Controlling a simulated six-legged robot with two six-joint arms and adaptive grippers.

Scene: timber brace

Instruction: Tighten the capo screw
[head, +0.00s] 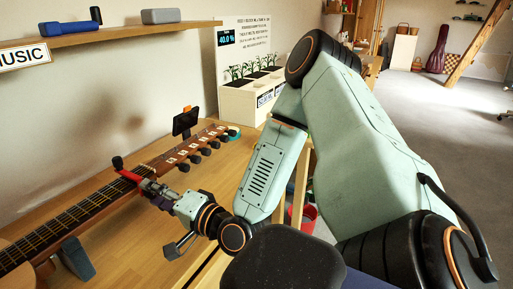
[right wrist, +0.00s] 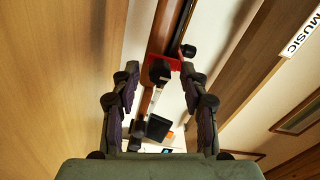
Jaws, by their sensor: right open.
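The guitar (head: 72,215) lies on the wooden bench, its neck running from lower left to the headstock (head: 205,142). A red and black capo (head: 122,170) sits across the neck. In the right wrist view the red capo (right wrist: 177,62) shows straight ahead, with a dark round screw knob (right wrist: 160,70) facing me. My right gripper (head: 150,186) is open beside the neck at the capo. In the right wrist view its two fingers (right wrist: 161,80) stand left and right of the knob with gaps on both sides. I cannot tell how deep the knob lies between them. My left gripper is out of view.
A small dark clip-on device (head: 185,121) stands up at the headstock. A grey block (head: 76,258) is under the neck. A shelf (head: 110,36) hangs on the wall above. A white planter box (head: 245,100) stands behind. The bench (head: 120,250) is bare in front of the neck.

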